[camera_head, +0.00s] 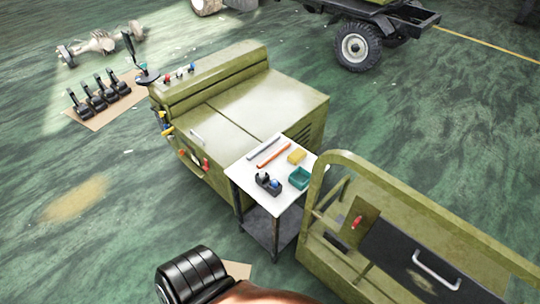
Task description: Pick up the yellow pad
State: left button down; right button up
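The yellow pad (297,156) is a small block lying on the white top of a small stand (243,172), near its back right edge. An orange-red bar (273,154) and a grey bar (263,148) lie to its left. A teal open box (299,178) stands in front of it, with a visible gap between them. Nothing covers the pad. Neither of my grippers is in the head view.
A dark holder with blue parts (268,184) sits at the stand's front. A green cabinet (240,105) stands behind the stand, and a green railed frame (400,240) to its right. A black ribbed cylinder (190,275) is at bottom. Open floor lies left.

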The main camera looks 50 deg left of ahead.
aim_at(297, 156)
jog(key=u, duration=0.3)
jog(key=k, duration=1.3)
jog(key=u, duration=0.55)
jog(key=i, duration=0.55)
jog(key=u, duration=0.75)
jog(key=i, duration=0.85)
jog(key=z, duration=0.1)
